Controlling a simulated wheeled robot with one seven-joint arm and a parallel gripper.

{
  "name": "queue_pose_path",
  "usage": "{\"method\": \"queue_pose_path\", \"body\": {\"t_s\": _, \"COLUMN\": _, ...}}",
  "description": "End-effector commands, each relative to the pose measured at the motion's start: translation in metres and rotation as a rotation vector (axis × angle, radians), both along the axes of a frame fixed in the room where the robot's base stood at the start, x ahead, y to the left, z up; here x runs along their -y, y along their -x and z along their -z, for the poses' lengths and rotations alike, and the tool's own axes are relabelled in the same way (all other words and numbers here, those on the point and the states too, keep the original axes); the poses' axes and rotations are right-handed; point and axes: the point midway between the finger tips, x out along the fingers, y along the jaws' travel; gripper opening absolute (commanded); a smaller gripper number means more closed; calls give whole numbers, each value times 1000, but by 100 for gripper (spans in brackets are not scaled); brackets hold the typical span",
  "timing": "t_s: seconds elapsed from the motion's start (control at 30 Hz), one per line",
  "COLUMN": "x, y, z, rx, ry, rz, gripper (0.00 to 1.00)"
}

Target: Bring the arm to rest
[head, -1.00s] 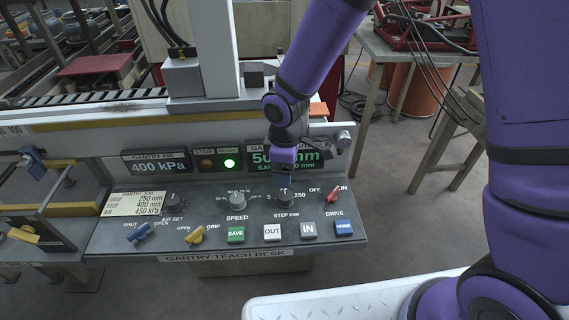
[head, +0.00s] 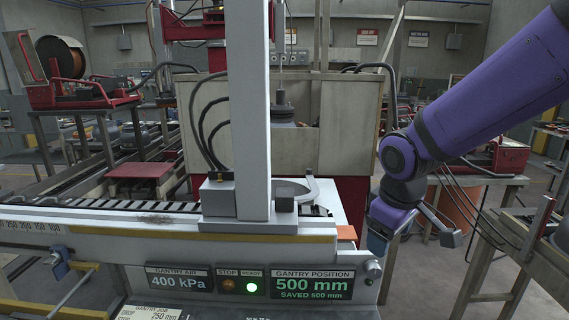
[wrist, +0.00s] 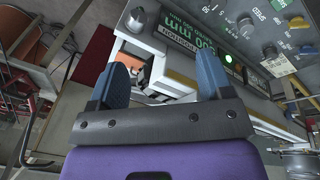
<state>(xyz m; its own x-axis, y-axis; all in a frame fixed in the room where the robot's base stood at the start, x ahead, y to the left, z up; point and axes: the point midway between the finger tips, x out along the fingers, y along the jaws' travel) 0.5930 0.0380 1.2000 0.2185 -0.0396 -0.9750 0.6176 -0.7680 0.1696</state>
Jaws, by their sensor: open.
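My purple arm (head: 490,95) reaches in from the upper right of the head view. My gripper (head: 378,242) hangs in the air at its end, just right of the gantry position display (head: 312,285) and close to the round knob on the panel's right end (head: 373,269). In the wrist view my gripper (wrist: 165,80) has its two blue fingers wide apart with nothing held between them. The display reads 500 mm, saved 500 mm. The green READY light (head: 252,286) is lit.
The white gantry post (head: 250,110) stands left of my arm, on the rail (head: 150,232). The air display (head: 180,280) reads 400 kPa. The desk's knobs (wrist: 269,52) show in the wrist view.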

Motion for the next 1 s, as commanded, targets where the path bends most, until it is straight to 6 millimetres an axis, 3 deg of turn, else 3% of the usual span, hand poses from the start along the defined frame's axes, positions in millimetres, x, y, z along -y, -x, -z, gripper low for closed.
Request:
{"method": "queue_pose_path", "body": {"t_s": 0.2, "x": 39, "y": 35, "z": -48, "rx": 76, "ry": -49, "rz": 187, "gripper": 73}}
{"method": "queue_pose_path", "body": {"t_s": 0.5, "x": 81, "y": 96, "z": -93, "rx": 166, "ry": -145, "rz": 427, "gripper": 73}}
{"method": "queue_pose_path", "body": {"t_s": 0.8, "x": 103, "y": 151, "z": -114, "rx": 232, "ry": -246, "rz": 605, "gripper": 73}}
{"method": "queue_pose_path", "body": {"t_s": 1.0, "x": 107, "y": 163, "z": -117, "rx": 244, "ry": -270, "rz": 644, "gripper": 73}}
